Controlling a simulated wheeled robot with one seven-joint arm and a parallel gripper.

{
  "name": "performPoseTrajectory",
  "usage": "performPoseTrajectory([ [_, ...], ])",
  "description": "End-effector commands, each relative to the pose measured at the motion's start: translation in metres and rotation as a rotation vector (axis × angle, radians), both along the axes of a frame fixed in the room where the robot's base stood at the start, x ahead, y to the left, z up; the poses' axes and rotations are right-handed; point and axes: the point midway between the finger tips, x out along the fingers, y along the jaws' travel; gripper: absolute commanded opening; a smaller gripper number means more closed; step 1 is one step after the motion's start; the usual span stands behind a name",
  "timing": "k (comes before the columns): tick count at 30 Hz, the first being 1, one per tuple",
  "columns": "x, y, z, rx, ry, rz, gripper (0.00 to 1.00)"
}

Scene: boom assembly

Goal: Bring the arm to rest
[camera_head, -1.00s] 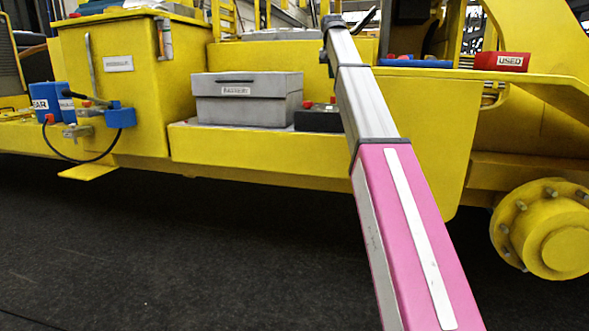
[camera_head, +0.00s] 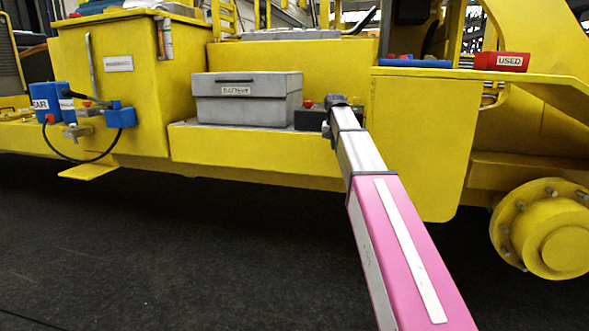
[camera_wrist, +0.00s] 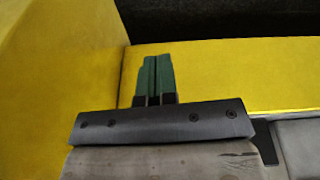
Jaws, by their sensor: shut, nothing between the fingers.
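My arm (camera_head: 408,250), pink with a white stripe and grey inner sections, reaches up from the bottom of the head view. Its far end is in front of the yellow machine (camera_head: 420,140), beside the dark block right of the grey battery box (camera_head: 245,108). In the wrist view, my gripper (camera_wrist: 158,62) has two green fingers side by side and touching, with nothing between them. Yellow surfaces (camera_wrist: 210,75) lie behind and to the left of the fingers. In the head view the fingers cannot be made out.
Blue boxes with a hose (camera_head: 48,100) hang at the left. A red container marked USED (camera_head: 502,61) lies on the yellow ledge at the right. A yellow wheel hub (camera_head: 557,235) stands out at lower right. Dark floor (camera_head: 180,260) in front is clear.

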Motion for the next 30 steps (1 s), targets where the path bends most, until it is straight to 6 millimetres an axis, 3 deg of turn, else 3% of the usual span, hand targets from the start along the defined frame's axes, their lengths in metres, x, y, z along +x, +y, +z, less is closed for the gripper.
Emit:
performPoseTrajectory([
  [1, -0.016, -0.002, -0.031, 0.001, 0.012, 0.007, 0.0],
  [3, -0.029, -0.004, -0.064, 0.001, 0.025, 0.018, 0.0],
  [15, -0.125, -0.016, -0.234, 0.011, 0.091, 0.08, 0.0],
  [24, -0.217, -0.022, -0.335, 0.023, 0.14, 0.121, 0.0],
  [30, -0.283, -0.026, -0.386, 0.032, 0.171, 0.146, 0.0],
])
